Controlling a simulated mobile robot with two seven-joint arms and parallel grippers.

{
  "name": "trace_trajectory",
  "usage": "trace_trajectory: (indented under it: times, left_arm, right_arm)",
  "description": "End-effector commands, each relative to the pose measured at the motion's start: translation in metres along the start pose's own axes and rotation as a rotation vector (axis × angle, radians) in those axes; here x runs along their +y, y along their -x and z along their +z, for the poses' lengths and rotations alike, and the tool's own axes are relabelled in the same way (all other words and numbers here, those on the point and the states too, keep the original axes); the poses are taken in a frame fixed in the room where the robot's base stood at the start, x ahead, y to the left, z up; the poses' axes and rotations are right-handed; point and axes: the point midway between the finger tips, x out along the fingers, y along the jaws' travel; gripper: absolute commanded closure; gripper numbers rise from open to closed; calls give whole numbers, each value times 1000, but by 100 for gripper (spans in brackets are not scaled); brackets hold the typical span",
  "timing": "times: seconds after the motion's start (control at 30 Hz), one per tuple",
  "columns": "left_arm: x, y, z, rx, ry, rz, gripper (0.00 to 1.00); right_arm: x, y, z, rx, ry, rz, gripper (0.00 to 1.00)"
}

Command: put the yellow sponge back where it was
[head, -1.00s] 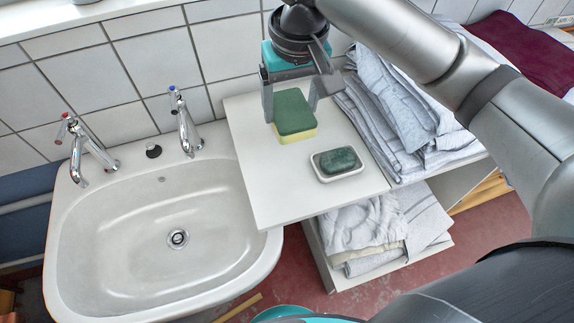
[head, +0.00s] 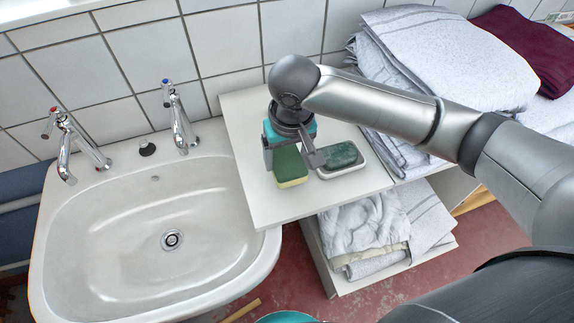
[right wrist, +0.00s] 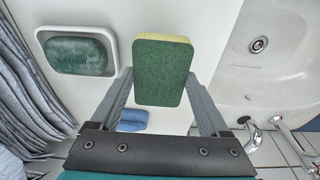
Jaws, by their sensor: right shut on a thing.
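The sponge (head: 290,167), green on top with a yellow underside, is held in my right gripper (head: 293,162) over the white board beside the sink. The right wrist view shows the sponge (right wrist: 163,72) between the two fingers of the gripper (right wrist: 160,77), which is shut on it. It lies flat, just left of the soap dish in the head view. I cannot tell whether it touches the board. My left gripper is not in view.
A white dish (head: 345,172) with green soap (head: 341,155) stands close to the sponge. A blue item (right wrist: 133,120) shows beyond it in the right wrist view. The sink (head: 130,270) is on the left, folded laundry (head: 440,50) on the right. The board's front part (head: 290,203) is clear.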

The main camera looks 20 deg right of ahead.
Motion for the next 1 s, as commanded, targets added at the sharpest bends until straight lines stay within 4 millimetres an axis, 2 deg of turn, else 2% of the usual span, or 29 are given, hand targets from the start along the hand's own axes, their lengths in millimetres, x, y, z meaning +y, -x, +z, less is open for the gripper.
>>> trace_trajectory:
  times: [0.03, 0.1, 0.2, 0.6, 0.63, 0.8, 1.0]
  left_arm:
    - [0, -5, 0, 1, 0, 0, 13]
    - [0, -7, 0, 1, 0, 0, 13]
    - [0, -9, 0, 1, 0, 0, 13]
    - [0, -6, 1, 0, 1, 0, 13]
    - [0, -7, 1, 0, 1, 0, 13]
    - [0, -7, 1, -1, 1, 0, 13]
    - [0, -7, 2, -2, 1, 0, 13]
  right_arm:
    - [1, -12, 2, -3, 0, 3, 73]
    - [0, -22, 4, -2, -1, 2, 73]
    - [0, -29, 4, 0, 0, 0, 73]
    - [0, -32, 5, -1, 0, 1, 73]
    - [0, -32, 5, 0, 0, 1, 18]
    - [0, -32, 5, 0, 1, 0, 0]
    - [0, -32, 5, 1, 0, 0, 0]
